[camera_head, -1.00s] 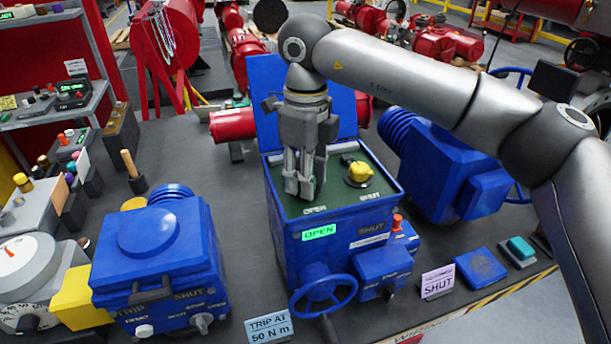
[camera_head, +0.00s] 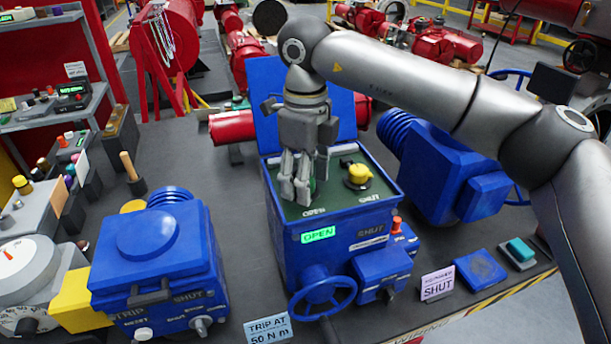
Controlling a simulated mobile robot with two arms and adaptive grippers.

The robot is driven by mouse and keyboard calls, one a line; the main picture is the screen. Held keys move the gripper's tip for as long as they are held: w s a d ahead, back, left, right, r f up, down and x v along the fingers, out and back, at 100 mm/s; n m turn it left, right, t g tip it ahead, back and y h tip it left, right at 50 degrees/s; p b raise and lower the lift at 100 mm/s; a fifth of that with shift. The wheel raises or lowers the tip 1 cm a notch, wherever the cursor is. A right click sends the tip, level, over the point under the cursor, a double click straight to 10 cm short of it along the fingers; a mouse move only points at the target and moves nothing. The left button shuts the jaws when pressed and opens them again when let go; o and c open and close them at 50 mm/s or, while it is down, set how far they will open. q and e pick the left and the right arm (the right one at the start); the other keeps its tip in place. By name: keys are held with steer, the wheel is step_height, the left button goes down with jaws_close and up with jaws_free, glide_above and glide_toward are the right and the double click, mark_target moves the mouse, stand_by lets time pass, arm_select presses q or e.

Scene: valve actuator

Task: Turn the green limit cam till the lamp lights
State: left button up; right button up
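The blue actuator (camera_head: 283,236) stands in the middle with its lid open, showing a dark green inside floor (camera_head: 335,196). My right gripper (camera_head: 296,197) points down into its left half, above the "OPEN" label. The fingers look close together, but whether they are shut on anything is unclear. The green limit cam is not visible; the gripper covers that spot. A yellow cam (camera_head: 358,174) sits uncovered on the right, above the "SHUT" label. On the front, the OPEN lamp (camera_head: 319,234) glows green and the SHUT lamp (camera_head: 371,231) is dark. My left gripper is not in view.
A blue handwheel (camera_head: 323,291) sticks out at the actuator's front. A second closed blue actuator (camera_head: 155,255) stands left, and another blue unit (camera_head: 440,165) lies right.

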step_height(320, 180, up, 12)
stand_by(0.4)
